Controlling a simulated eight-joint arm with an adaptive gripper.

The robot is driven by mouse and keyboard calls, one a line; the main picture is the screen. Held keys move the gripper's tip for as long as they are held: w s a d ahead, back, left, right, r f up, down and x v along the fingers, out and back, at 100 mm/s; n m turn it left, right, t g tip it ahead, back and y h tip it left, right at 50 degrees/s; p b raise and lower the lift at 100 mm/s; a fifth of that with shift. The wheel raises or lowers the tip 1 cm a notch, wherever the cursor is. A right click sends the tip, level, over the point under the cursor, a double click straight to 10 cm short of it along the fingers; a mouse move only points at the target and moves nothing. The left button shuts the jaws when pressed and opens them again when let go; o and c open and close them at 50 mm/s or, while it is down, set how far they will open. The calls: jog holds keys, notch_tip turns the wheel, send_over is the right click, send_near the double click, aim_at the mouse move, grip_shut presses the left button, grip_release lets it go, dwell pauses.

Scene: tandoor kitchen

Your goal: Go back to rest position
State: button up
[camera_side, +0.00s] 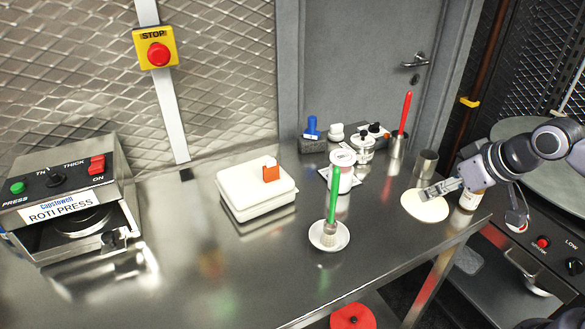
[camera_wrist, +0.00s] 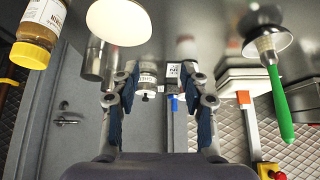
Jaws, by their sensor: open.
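My gripper (camera_side: 430,192) is at the right end of the steel table in the side view, over or beside a pale round disc (camera_side: 411,206). I cannot tell its height above the disc. In the wrist view the two fingers of my gripper (camera_wrist: 158,82) are spread apart with nothing held between them. The scene is upside down there. The pale disc also shows at the top (camera_wrist: 118,22), apart from the fingers. A small lidded container (camera_wrist: 148,80) appears in the gap, farther back.
A labelled jar (camera_side: 472,194) and a metal cup (camera_side: 427,163) stand close to my gripper. A white box (camera_side: 256,194) and a roti press (camera_side: 70,195) are farther left. The front middle table is clear.

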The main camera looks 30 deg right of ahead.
jog(key=shift+s+f, duration=0.95)
jog(key=shift+f, duration=0.1)
dwell(0.5)
